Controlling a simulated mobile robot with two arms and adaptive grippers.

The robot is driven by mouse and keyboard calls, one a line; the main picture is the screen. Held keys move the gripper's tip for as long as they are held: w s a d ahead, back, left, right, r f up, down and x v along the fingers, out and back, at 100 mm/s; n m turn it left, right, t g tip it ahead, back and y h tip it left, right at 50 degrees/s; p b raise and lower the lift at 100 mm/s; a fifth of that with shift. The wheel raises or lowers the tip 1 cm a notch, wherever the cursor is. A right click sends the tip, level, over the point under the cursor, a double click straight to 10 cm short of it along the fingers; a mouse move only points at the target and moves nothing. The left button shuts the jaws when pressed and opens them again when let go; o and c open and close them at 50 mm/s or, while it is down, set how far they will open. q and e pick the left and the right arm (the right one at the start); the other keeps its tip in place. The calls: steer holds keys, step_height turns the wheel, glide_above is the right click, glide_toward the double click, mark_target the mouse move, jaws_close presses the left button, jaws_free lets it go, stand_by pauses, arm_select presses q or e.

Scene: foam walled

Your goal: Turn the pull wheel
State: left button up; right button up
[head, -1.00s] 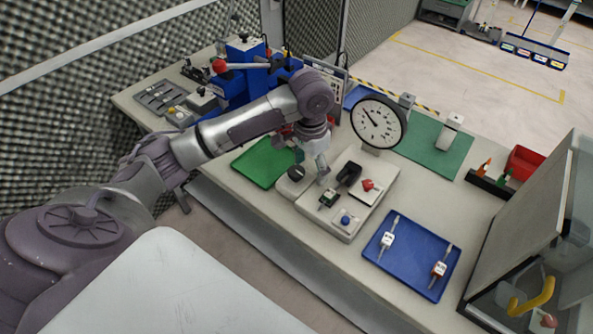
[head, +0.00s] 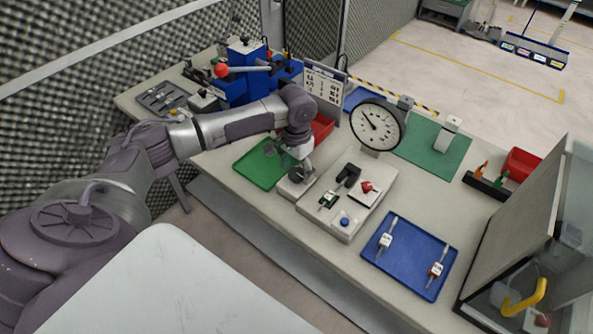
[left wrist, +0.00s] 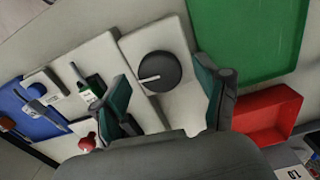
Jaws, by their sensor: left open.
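The pull wheel is a dark round knob with a pale pointer line (left wrist: 159,71), on a small light grey base plate. In the left wrist view it lies between the two green-tipped fingers of my left gripper (left wrist: 162,82), which are open with gaps on both sides. In the head view the left gripper (head: 293,162) points down right over the wheel (head: 296,175), which it partly hides. Whether the fingers touch the wheel is not clear; they look apart from it. My right gripper is in neither view.
Next to the wheel, a grey panel (head: 325,222) carries a black handle, a red knob and a blue button. A green tray (head: 256,172) and red bin (left wrist: 269,118) lie close by. A round gauge (head: 377,125) stands behind; a blue tray (head: 405,268) is at right.

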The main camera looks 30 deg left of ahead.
arm_select(q)
steer(key=shift+f, duration=1.05)
steer(key=c, duration=1.2)
steer(key=shift+r+p, duration=0.1)
steer(key=shift+p, duration=0.2)
